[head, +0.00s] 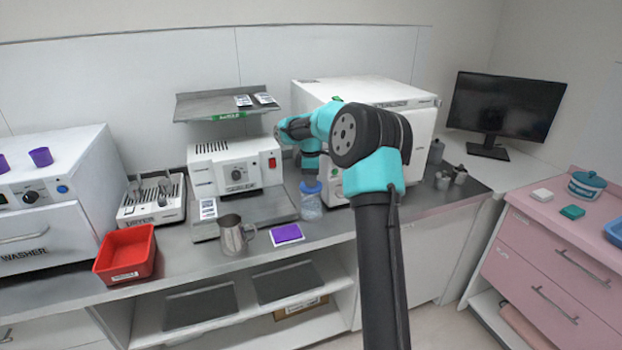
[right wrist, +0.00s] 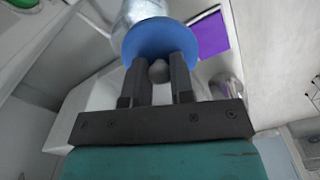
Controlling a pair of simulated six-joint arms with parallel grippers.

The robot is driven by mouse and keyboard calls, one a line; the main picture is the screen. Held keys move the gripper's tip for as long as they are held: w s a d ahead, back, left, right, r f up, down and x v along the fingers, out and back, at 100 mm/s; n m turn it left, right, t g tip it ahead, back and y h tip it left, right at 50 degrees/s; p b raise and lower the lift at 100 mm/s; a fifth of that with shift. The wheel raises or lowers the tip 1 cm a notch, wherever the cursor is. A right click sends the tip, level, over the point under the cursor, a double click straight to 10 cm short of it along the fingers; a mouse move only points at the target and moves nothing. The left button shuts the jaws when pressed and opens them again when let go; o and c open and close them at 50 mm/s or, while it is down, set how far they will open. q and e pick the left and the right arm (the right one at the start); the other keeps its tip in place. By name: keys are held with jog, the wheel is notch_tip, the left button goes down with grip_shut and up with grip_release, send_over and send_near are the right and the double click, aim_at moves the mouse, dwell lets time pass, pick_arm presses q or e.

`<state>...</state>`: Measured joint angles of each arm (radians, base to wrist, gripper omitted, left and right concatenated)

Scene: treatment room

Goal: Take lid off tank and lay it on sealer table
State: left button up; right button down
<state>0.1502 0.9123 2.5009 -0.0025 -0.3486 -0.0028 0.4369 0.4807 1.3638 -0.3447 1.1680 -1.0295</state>
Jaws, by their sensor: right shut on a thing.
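A clear tank (head: 311,206) with a blue lid (head: 311,187) stands on the grey counter, in front of the white sterilizer. My right gripper (head: 310,175) reaches down onto the lid from above. In the right wrist view its two fingers (right wrist: 159,68) are closed around the grey knob of the blue lid (right wrist: 150,38). The lid appears to be on the tank's top; I cannot tell whether there is a gap. A white sealer unit (head: 235,168) with a dial and red switch stands to the left, with a flat grey plate (head: 262,207) in front. My left gripper is not in view.
A raised grey shelf (head: 205,106) with pouches is above the sealer unit. A metal jug (head: 232,236) and a purple pad (head: 287,233) stand near the plate and tank. A red bin (head: 126,252) and dryer (head: 153,200) are further left. The sterilizer (head: 413,100) is close behind my arm.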

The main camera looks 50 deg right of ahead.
jog(key=s+a+r, duration=0.1)
jog(key=s+a, duration=0.8)
jog(key=a, duration=0.1)
jog(key=shift+a+r, duration=0.15)
jog(key=shift+r, duration=0.05)
